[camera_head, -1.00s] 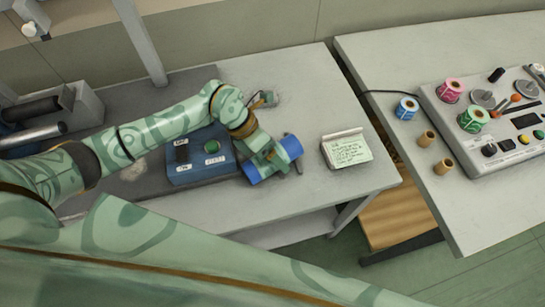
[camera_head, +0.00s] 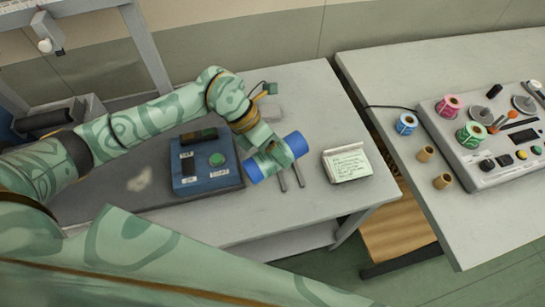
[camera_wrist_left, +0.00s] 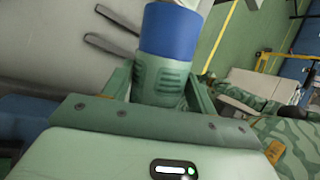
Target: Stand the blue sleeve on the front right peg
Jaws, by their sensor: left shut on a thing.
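The blue sleeve (camera_head: 297,144) is held tilted across my left gripper (camera_head: 274,158), which is shut around its middle. Both blue ends stick out past the fingers. In the left wrist view the sleeve (camera_wrist_left: 170,32) stands out beyond the fingers of the left gripper (camera_wrist_left: 160,80). It appears to be above the grey table. Two thin grey rods (camera_head: 299,177) show just in front of the sleeve, partly hidden by it; they also show in the left wrist view (camera_wrist_left: 110,45). I cannot tell whether they are the pegs. My right gripper is out of view.
A blue control box (camera_head: 205,180) with a green button is left of the sleeve. A note holder (camera_head: 346,164) stands to its right. Another table (camera_head: 450,225) carries a grey machine (camera_head: 500,165), coloured spools and brown cores (camera_head: 442,181). A gap separates the tables.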

